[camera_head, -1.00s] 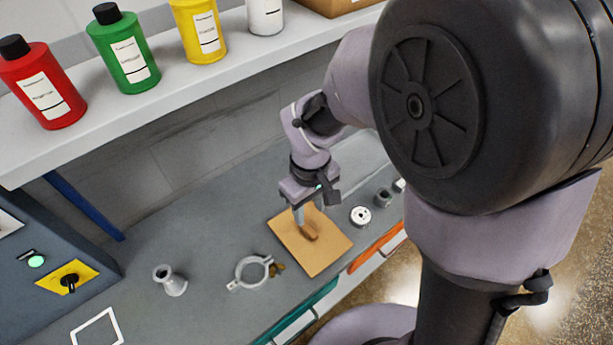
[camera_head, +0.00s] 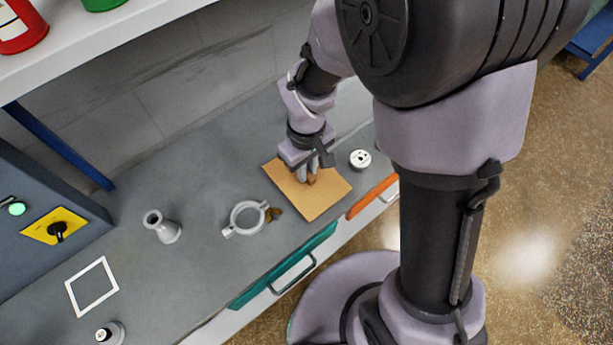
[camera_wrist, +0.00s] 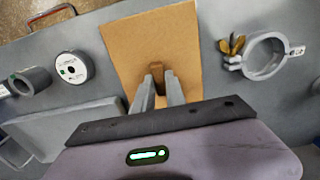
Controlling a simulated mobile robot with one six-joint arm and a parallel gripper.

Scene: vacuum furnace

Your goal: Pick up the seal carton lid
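The seal carton lid (camera_head: 318,202) appears as a flat tan board lying on the grey bench, with a small brown grip (camera_head: 311,180) standing on it. In the wrist view the lid (camera_wrist: 150,40) fills the upper middle, with its grip (camera_wrist: 158,74) at the fingertips. My gripper (camera_head: 306,174) points down at the lid. In the wrist view its two fingers (camera_wrist: 160,82) stand on either side of the grip. Whether they press on it cannot be told. The fingers hide part of the grip.
A ring clamp (camera_head: 247,218) with a brass wing nut lies left of the lid. A round white-topped part (camera_head: 360,160) stands to its right. A small flanged fitting (camera_head: 163,228) and a white square frame (camera_head: 92,287) are further left. A shelf (camera_head: 110,45) overhangs the back.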

